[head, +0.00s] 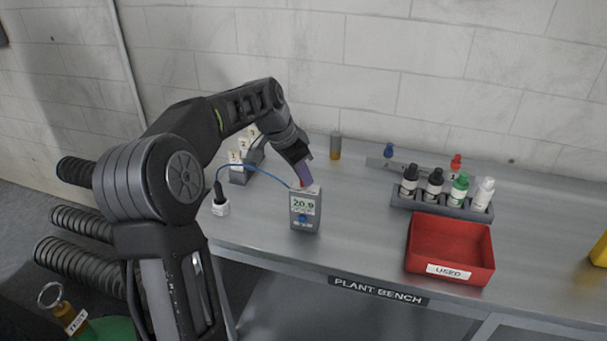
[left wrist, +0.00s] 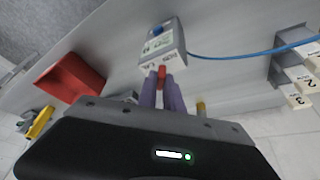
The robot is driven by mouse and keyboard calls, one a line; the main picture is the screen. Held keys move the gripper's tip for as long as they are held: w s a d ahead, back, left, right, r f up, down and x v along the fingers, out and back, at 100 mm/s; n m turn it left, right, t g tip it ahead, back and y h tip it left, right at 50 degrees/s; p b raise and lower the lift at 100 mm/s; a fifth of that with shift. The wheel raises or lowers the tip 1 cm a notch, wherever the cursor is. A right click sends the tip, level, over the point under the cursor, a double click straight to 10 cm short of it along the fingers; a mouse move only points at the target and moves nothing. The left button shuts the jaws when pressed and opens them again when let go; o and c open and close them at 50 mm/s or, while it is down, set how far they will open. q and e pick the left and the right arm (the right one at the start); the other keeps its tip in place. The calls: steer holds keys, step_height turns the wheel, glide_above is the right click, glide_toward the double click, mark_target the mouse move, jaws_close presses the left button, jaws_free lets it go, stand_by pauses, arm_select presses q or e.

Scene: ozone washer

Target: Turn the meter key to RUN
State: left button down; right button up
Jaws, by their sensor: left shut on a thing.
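The grey meter (head: 305,212) stands upright on the bench, its green display reading 20.9 above a blue knob. My left gripper (head: 304,178) reaches down to the meter's top from behind. In the left wrist view, the purple fingers (left wrist: 161,88) are shut on a small red key (left wrist: 162,73) at the top edge of the meter (left wrist: 163,48). The marks beside the key are too small to read, so its setting cannot be told. My right gripper is not in view.
A blue cable (head: 250,165) runs to the meter from the left, near a numbered rack (head: 238,175). A red USED tray (head: 450,270) and a rack of several bottles (head: 442,203) stand at the right. Bare bench lies between the meter and tray.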

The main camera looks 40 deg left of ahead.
arm_select(q)
steer(key=c, duration=1.5)
jaws_free()
steer(key=shift+b+v, duration=0.65)
steer(key=shift+v, duration=3.25)
